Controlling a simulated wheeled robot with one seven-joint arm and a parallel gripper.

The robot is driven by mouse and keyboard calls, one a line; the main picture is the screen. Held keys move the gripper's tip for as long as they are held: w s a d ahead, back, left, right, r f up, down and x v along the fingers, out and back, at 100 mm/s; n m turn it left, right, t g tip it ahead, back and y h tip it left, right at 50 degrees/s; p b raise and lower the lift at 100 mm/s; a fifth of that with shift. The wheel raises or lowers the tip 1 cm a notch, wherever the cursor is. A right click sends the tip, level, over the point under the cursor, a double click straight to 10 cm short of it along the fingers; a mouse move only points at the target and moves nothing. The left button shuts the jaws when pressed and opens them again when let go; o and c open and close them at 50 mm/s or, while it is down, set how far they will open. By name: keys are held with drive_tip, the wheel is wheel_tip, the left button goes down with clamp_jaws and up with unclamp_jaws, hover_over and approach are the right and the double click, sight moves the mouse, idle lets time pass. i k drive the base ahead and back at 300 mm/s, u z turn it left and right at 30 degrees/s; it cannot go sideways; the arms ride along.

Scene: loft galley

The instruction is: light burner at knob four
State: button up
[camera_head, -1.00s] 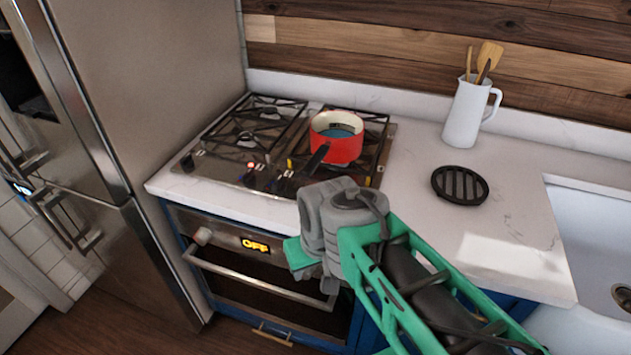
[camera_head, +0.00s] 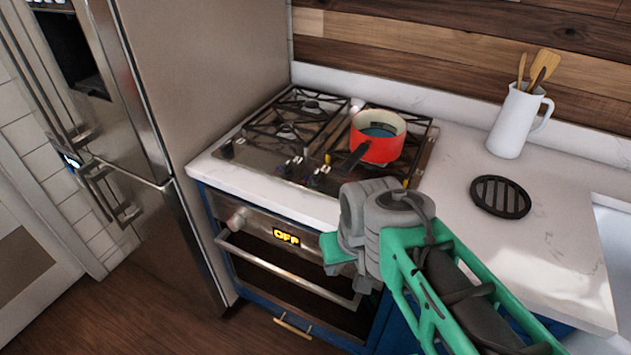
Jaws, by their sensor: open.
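The gas cooktop (camera_head: 262,160) has black grates and a row of small knobs along its front. No flame is visible. My gripper (camera_head: 334,248) is open and empty, in front of the counter edge, below and right of the visible knobs; its fingertips are mostly hidden by my wrist.
The oven (camera_head: 286,275) below shows a lit "OFF" display and a long handle behind my gripper. A steel fridge (camera_head: 215,80) walls the left side. A round black trivet (camera_head: 500,197) and a white utensil jug (camera_head: 514,122) are on the right counter.

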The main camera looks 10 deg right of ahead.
sight(314, 180)
drive_tip(key=u, duration=1.1)
drive_tip(key=i, duration=0.4)
drive_tip(key=z, duration=0.95)
